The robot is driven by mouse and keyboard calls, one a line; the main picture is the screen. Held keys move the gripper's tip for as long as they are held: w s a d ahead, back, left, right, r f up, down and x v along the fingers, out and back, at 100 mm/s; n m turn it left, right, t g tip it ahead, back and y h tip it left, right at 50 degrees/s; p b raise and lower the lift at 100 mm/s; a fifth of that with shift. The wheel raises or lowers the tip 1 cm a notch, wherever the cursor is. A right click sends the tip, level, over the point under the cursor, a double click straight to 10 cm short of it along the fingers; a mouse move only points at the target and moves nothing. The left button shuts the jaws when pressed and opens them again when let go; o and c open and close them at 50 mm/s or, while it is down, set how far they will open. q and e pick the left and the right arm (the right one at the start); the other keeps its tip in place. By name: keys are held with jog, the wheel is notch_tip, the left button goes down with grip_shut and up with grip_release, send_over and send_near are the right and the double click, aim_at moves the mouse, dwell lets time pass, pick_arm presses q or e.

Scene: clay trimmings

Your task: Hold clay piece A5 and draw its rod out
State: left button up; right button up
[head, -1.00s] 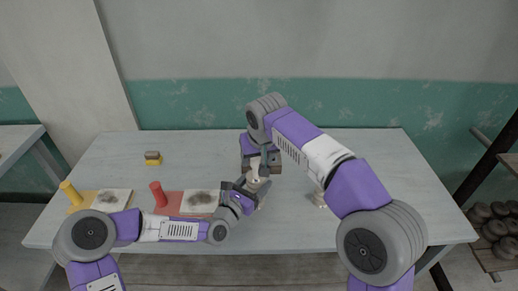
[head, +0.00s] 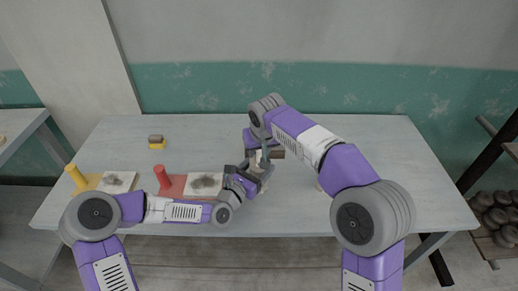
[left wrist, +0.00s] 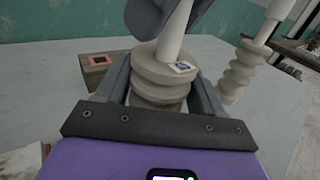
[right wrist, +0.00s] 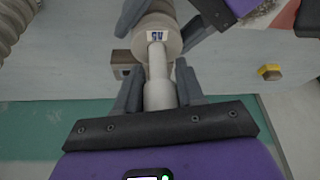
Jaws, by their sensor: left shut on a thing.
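Clay piece A5 (left wrist: 158,80), a pale grey ribbed body with a label, stands between the fingers of my left gripper (left wrist: 160,95), which is shut on it. It also shows in the right wrist view (right wrist: 157,22), its A5 label facing that camera. Its pale rod (right wrist: 158,75) rises out of the clay and also shows in the left wrist view (left wrist: 176,35). In the head view, both grippers (head: 255,172) meet near the table's middle and largely hide the piece.
Another ribbed piece with a rod (left wrist: 240,75) stands close by on the right. A brown block (left wrist: 97,70) with a square recess lies behind.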

jog(key=shift+c, duration=1.2)
jog(key=o, duration=0.4)
jog(key=c, duration=0.6)
jog(key=shift+r, duration=1.15)
jog(key=shift+r, duration=2.35)
pick_arm(q)
jog(key=o, duration=1.6)
